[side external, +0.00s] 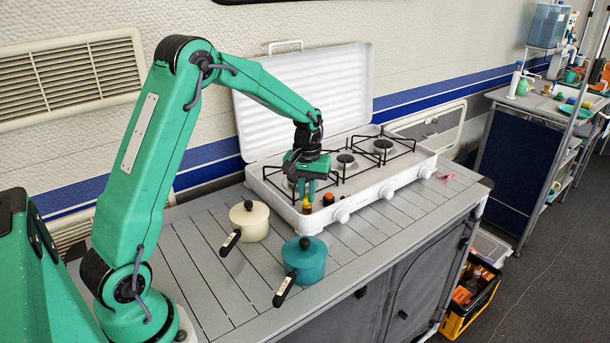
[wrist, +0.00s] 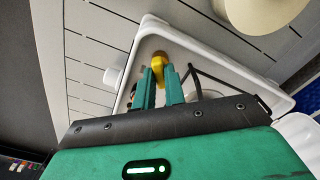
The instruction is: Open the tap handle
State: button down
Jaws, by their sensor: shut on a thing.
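The tap handle shows as a small yellow piece (wrist: 157,60) between my fingertips in the wrist view. In the side view its yellow-orange part (side external: 307,208) shows just below my fingers, at the left front corner of the white stove (side external: 268,196). My gripper (side external: 307,203) points down over that corner. In the wrist view my gripper (wrist: 160,76) is shut on the handle, with a green finger on either side. The fingers hide part of the handle, and how far it is turned cannot be told.
A red-orange cap (side external: 328,199) stands just right of my fingers. White knobs (side external: 341,215) line the stove's front and black grates (side external: 345,160) cover its top. A cream pot (side external: 252,222) and a teal pot (side external: 308,265) stand on the slatted table (side external: 205,265) in front.

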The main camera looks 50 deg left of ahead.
aim_at(307, 195)
jog(key=n, duration=0.5)
jog(key=shift+r+n, duration=0.1)
jog(key=shift+n, duration=0.3)
jog(key=n, duration=0.4)
jog(key=shift+n, duration=0.4)
jog(key=c, duration=1.5)
grip_release()
jog(key=shift+o, duration=0.2)
jog(key=shift+r, duration=0.1)
jog(key=shift+r, duration=3.8)
